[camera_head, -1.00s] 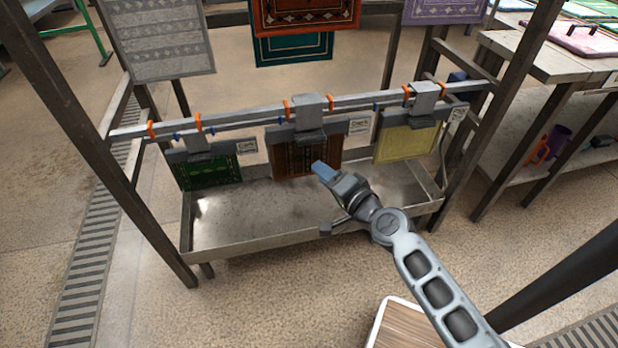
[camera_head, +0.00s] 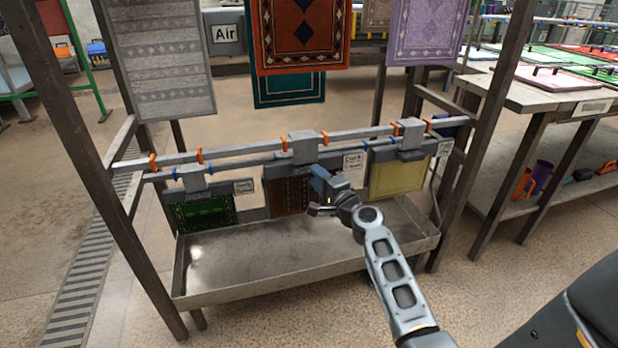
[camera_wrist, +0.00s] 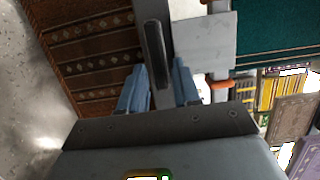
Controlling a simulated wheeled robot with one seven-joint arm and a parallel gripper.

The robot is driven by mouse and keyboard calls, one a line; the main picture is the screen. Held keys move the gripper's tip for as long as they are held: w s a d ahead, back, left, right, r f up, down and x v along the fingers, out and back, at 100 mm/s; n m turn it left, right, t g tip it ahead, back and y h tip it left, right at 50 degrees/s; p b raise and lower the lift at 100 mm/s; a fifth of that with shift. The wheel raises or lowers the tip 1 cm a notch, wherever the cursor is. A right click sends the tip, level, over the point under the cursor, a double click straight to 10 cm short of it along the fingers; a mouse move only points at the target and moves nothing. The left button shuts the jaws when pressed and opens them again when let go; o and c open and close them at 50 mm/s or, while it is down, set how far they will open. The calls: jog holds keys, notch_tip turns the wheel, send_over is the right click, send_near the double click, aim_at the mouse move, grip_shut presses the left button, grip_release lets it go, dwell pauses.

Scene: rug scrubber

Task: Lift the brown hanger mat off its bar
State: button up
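The brown hanger mat (camera_head: 288,196) hangs in the middle of the rack, between a green mat (camera_head: 204,212) and a yellow mat (camera_head: 397,178). Its grey hook (camera_head: 303,149) sits over the bar (camera_head: 345,138). My gripper (camera_head: 322,186) is in front of the mat's upper right part and hides some of it. In the wrist view, the brown patterned mat (camera_wrist: 95,48) fills the left. My gripper's two blue fingertips (camera_wrist: 160,85) are apart, with the hanger's dark grip (camera_wrist: 155,52) showing between and beyond them. I cannot tell whether they touch it.
A metal tray (camera_head: 280,283) lies under the mats. Dark rack posts (camera_head: 487,130) stand on both sides. An orange-red mat (camera_head: 300,35) and a grey mat (camera_head: 160,60) hang above. A bench (camera_head: 560,95) stands at right.

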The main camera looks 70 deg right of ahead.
jog(key=shift+w+d, duration=0.45)
jog(key=shift+w, duration=0.15)
jog(key=shift+c, duration=0.2)
grip_shut()
